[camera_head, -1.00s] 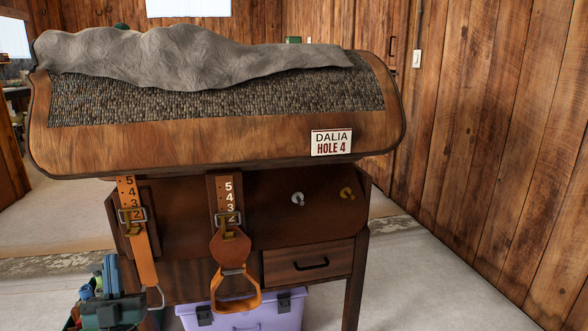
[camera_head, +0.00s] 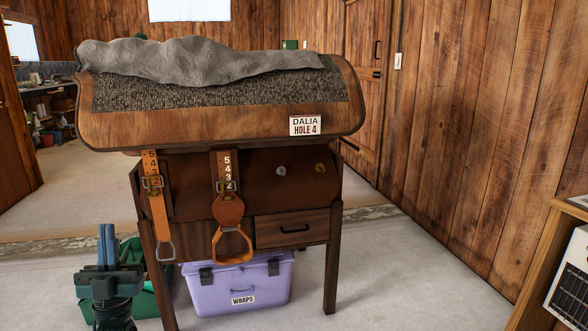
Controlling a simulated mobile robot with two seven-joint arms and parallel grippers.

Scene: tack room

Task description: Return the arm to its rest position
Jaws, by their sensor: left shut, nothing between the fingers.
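My left gripper (camera_head: 107,232) shows at the lower left, with blue fingers pointing up and a dark body below. Its fingers are together with nothing between them. It stands apart from the saddle stand, in front of a green crate (camera_head: 148,301) that it partly hides. My right gripper is not in view.
The wooden saddle stand (camera_head: 220,127) carries a grey cover (camera_head: 200,62) and two orange stirrup straps hang from it. A purple WRAPS box (camera_head: 262,279) sits underneath. A wooden table edge (camera_head: 540,265) is at the right. The floor (camera_head: 400,290) between is clear.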

